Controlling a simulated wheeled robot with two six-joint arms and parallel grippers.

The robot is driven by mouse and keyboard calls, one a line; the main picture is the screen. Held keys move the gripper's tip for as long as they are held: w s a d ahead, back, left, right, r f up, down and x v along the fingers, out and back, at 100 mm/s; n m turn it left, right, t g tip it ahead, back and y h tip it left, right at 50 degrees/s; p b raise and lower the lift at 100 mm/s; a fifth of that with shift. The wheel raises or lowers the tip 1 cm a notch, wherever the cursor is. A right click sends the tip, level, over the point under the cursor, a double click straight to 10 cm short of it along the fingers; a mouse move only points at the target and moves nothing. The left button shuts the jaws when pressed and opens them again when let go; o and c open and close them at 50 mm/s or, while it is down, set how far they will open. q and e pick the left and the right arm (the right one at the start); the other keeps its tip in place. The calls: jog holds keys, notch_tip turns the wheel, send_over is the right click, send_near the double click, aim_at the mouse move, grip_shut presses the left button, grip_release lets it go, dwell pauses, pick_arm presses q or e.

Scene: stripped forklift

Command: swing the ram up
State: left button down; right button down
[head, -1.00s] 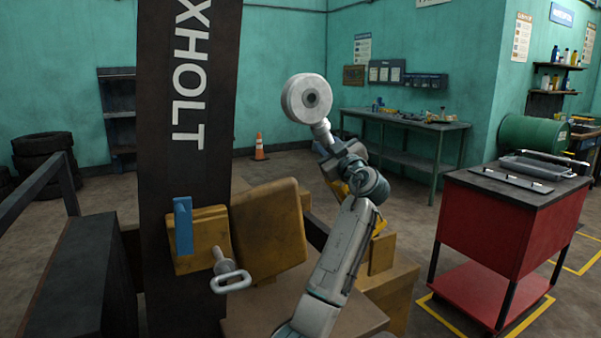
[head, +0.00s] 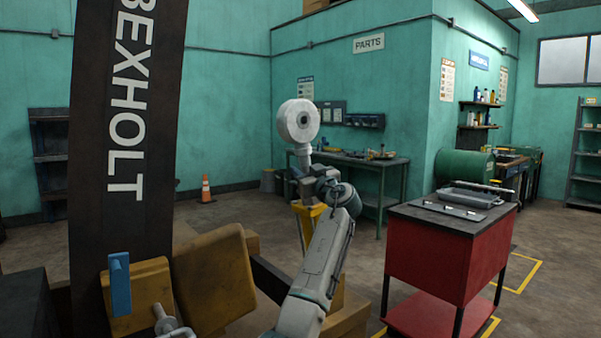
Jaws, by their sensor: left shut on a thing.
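The ram shows in the middle of the head view, with a pale round eye (head: 298,122) at its top and a short neck below. It stands close to upright. A yellow part (head: 308,214) shows below the grip and seems to be its lower body; its foot is hidden behind my left arm. My left gripper (head: 304,178) is shut on the ram just below the eye; the fingers are small and partly hidden by the wrist.
The dark BEXHOLT mast (head: 125,130) rises at left, with yellow blocks (head: 214,280), a blue tab (head: 120,284) and a metal handle (head: 168,322) by it. A red cart (head: 440,262) stands right, a green bench (head: 383,170) behind. Air around the eye looks clear.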

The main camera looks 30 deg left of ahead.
pick_arm(q)
jog(key=shift+r, duration=0.4)
pick_arm(e)
jog(key=shift+a, duration=0.15)
pick_arm(q)
jog(key=c, duration=1.3)
grip_release()
jog(key=shift+w+d, duration=0.1)
jog(key=shift+o, duration=1)
jog(key=shift+w+d+f, duration=0.1)
jog(key=shift+w+f, duration=0.2)
jog(key=shift+f, duration=0.05)
jog(key=shift+s+d, duration=0.15)
jog(key=shift+s, duration=0.1)
jog(key=b+v, duration=0.3)
jog(key=v, duration=0.7)
jog(key=shift+d, duration=0.2)
pick_arm(e)
jog(key=w+r, duration=0.4)
jog(key=r, duration=0.4)
jog(key=shift+a+r+t, duration=0.2)
jog(key=shift+a+t, duration=0.1)
jog(key=shift+a, duration=0.15)
pick_arm(q)
jog(key=shift+f, duration=0.1)
pick_arm(e)
jog(key=shift+s, duration=0.1)
